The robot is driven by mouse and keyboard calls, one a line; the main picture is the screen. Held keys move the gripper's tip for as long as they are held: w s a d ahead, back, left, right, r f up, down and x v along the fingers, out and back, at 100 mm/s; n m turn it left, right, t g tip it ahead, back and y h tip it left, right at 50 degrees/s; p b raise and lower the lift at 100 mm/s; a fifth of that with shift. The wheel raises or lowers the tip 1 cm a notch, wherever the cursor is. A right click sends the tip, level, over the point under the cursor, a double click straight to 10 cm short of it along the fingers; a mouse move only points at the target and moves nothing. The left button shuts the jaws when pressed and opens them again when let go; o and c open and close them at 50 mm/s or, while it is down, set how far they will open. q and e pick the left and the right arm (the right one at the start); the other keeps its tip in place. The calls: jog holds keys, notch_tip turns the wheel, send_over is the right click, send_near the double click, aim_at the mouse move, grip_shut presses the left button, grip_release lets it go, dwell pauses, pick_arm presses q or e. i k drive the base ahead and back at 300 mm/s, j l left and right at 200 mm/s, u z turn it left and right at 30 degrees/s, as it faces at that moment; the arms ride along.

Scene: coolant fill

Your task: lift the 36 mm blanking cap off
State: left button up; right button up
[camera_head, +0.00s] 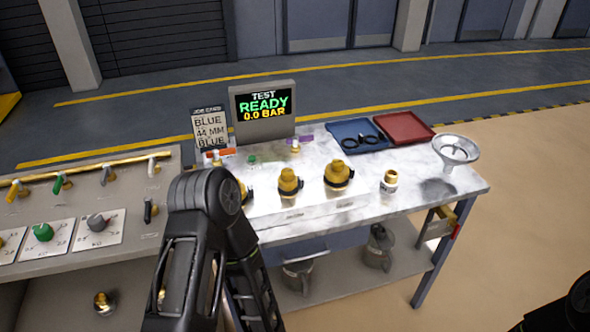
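A brass-topped fitting (389,181) and a funnel (456,150) stand to the right. Blue (345,128) and red (404,128) trays lie behind. A display (263,106) reads READY 0.0 BAR; the job card (209,128) reads BLUE 44 MM BLUE. Jugs (378,248) stand on the lower shelf.

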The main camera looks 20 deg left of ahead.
aim_at(286, 179)
jog(key=i+l+u, duration=0.15)
jog(key=u, duration=0.2)
jog(key=i+l+u, duration=0.1)
jog(key=l+u, duration=0.25)
jog(key=i+l+u, duration=0.1)
jog(key=l+u, duration=0.25)
jog(key=i+l, duration=0.1)
jog(key=l, duration=0.45)
jog(key=l+u, duration=0.1)
jog(key=l, duration=0.45)
jog(key=i+l, duration=0.15)
jog(key=l, duration=0.4)
jog(key=u, duration=0.05)
